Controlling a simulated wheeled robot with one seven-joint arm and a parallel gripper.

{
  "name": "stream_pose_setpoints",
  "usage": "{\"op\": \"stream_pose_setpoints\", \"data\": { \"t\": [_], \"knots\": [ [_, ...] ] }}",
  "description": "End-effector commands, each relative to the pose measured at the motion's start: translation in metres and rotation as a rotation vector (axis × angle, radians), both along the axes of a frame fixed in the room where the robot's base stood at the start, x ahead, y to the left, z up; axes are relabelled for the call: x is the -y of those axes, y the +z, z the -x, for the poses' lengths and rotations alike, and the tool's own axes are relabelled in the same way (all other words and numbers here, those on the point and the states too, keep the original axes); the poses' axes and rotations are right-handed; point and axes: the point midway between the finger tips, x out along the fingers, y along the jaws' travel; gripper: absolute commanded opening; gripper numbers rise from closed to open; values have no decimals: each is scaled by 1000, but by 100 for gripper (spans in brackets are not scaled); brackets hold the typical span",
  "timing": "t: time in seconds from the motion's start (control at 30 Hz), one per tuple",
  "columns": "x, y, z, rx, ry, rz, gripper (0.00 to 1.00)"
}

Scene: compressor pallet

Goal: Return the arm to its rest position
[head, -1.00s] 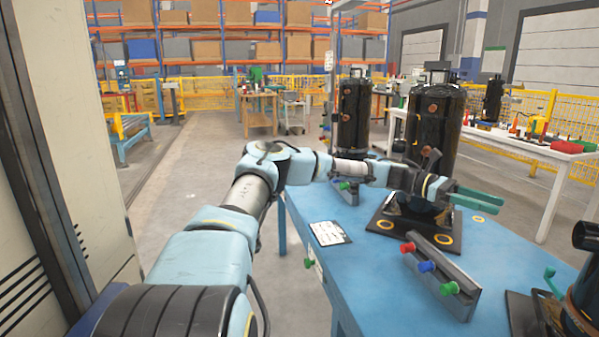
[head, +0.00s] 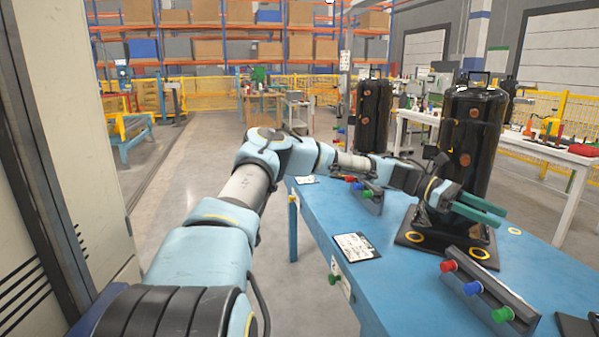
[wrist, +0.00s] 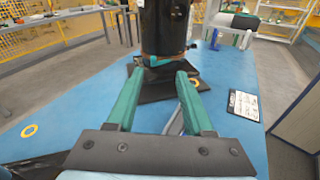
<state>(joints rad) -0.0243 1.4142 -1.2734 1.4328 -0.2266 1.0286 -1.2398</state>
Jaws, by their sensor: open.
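My arm reaches out over the blue table (head: 375,300). Its gripper (head: 487,209) is at the right in the head view, in front of a tall black compressor (head: 470,140). The green fingers are apart and nothing shows between them. In the wrist view my gripper (wrist: 160,76) is open, with the fingers pointing toward the lower part of a black compressor (wrist: 163,28) on a dark base plate (wrist: 155,85). I cannot tell whether the fingers touch anything.
A rail with red, blue and green knobs (head: 490,290) lies on the table near the gripper. A white card (head: 357,247) lies left of it. Another black compressor (head: 373,115) stands farther back. A pale cabinet (head: 65,130) borders the left. Open floor (head: 200,160) lies between it and the table.

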Motion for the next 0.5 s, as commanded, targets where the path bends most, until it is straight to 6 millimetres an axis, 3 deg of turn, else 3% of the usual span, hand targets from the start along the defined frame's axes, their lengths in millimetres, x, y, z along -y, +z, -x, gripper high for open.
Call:
{"op": "stream_pose_setpoints", "data": {
  "t": [0.27,0.37,0.5],
  "knots": [
    [-14,-29,25,203,-55,-61,52],
    [-26,-44,32,304,-82,-90,52],
    [-58,-72,39,495,-141,-149,52]
  ]
}}
